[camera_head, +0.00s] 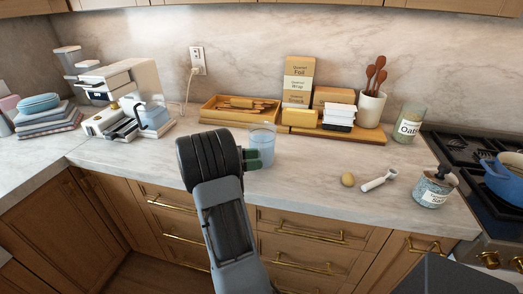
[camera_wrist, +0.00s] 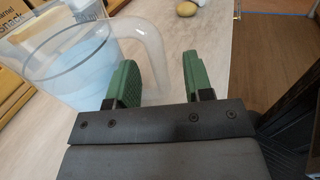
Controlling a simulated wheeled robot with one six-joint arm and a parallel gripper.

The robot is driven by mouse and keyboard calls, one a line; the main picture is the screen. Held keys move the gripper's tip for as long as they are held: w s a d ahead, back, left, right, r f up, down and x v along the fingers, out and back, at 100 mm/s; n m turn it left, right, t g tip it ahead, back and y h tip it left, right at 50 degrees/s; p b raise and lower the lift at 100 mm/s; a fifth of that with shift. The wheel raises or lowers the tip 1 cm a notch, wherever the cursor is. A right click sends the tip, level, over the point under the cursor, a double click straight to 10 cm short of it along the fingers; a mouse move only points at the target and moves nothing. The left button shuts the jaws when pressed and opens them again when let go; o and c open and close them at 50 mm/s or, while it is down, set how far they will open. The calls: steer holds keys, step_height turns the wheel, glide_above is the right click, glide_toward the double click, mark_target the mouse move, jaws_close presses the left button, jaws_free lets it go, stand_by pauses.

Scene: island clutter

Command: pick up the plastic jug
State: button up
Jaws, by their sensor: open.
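The plastic jug (camera_head: 263,143) is clear with pale blue inside and stands upright on the counter near its front edge. In the wrist view the jug (camera_wrist: 75,65) fills the upper left, with its curved clear handle (camera_wrist: 150,50) toward my gripper. My gripper (camera_wrist: 157,80) is open, with green finger pads. The near end of the handle lies between or just beyond the two fingers; I cannot tell whether they touch it. In the head view my gripper (camera_head: 252,158) is at the jug's lower left side, and my arm hides part of the counter.
A wooden tray (camera_head: 213,117) and boxes (camera_head: 298,80) stand behind the jug. An egg-like object (camera_head: 347,180), a white scoop (camera_head: 378,180) and a labelled jar (camera_head: 431,190) are to the right, before the stove (camera_head: 462,150). A coffee machine (camera_head: 115,118) stands left.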

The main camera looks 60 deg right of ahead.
steer(key=shift+x, duration=1.9)
jaws_close()
